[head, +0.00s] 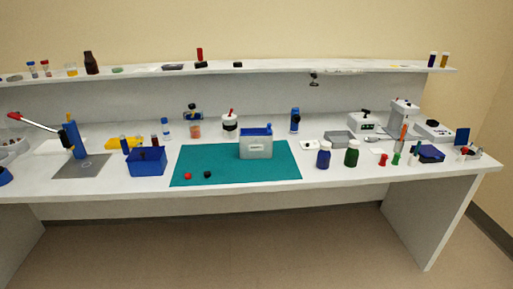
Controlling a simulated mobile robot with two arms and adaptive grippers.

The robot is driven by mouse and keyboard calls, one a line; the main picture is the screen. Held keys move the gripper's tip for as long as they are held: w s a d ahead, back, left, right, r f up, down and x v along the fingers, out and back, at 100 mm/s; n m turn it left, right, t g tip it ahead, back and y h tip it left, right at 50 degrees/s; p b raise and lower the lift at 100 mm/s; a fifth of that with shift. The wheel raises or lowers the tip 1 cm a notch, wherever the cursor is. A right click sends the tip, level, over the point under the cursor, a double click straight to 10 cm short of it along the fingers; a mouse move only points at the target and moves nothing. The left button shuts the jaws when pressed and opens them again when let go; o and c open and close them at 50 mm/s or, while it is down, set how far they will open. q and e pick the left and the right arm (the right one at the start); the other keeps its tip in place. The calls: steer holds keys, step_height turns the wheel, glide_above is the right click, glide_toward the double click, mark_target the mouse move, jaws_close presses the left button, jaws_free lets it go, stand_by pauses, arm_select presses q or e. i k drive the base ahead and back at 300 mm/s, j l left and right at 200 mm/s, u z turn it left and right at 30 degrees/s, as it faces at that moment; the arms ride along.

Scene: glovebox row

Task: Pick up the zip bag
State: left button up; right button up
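I cannot make out the zip bag for sure in the head view. A small pale flat patch (377,151) lies on the bench right of the green-bodied jar, too small to identify. Another pale flat sheet (50,147) lies at the left behind the blue press. Neither of my grippers shows in this view.
The white bench (330,180) carries a teal mat (225,172) with a grey-white box (256,148), a blue bin (147,162), a blue jar (323,155), a green jar (352,153) and a blue press (74,138). A shelf (270,67) runs behind. The front strip is mostly clear.

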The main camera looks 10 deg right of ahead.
mark_target(254, 143)
steer(key=i+l, duration=0.15)
steer(key=i, duration=0.45)
steer(key=i+l, duration=0.2)
steer(key=i, duration=0.35)
steer(key=i+l, duration=0.15)
steer(key=i, duration=0.45)
steer(key=k+l+u, duration=0.15)
steer(key=l, duration=0.15)
steer(key=k+l+u, duration=0.15)
steer(key=l, duration=0.1)
